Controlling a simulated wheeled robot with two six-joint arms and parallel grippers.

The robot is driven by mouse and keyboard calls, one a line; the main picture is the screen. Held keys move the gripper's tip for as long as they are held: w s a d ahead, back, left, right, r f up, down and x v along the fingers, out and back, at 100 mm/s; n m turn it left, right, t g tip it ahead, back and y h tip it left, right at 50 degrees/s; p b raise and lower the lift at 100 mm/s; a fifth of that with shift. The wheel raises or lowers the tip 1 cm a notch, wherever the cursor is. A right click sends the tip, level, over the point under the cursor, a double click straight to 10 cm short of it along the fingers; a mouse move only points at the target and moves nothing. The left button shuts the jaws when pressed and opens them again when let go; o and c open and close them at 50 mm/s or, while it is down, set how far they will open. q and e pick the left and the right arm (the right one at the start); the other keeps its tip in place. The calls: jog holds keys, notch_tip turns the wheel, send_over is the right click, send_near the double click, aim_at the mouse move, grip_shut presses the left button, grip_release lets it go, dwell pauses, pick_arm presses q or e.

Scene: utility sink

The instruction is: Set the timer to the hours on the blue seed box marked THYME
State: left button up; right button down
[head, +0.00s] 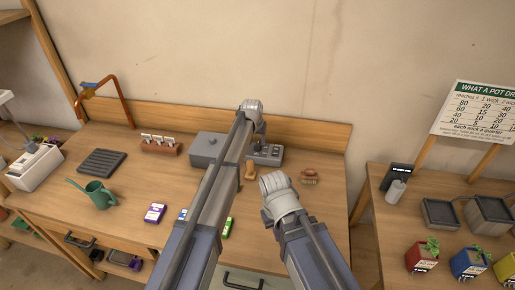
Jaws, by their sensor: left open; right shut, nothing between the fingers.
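A grey control box with small dark knobs or keys (266,154) stands at the back of the bench; it looks like the timer, but its setting is too small to read. My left gripper (261,133) is open just above it, partly hidden behind its own wrist. My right gripper (268,216) is shut and empty, lower and over the bench front. A blue seed box (182,214) lies on the bench, mostly hidden by my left arm; its marking cannot be read. A purple box (155,213) and a green box (227,228) lie either side of it.
A grey lidded case (207,148) stands left of the control box. A wooden stamp-like object (250,172) and a brush (310,176) are near my grippers. A green watering can (98,195), black tray (101,162) and label rack (160,144) stand left.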

pick_arm(q)
jog(key=shift+b+x, duration=0.7)
jog(key=shift+x, duration=0.55)
grip_shut()
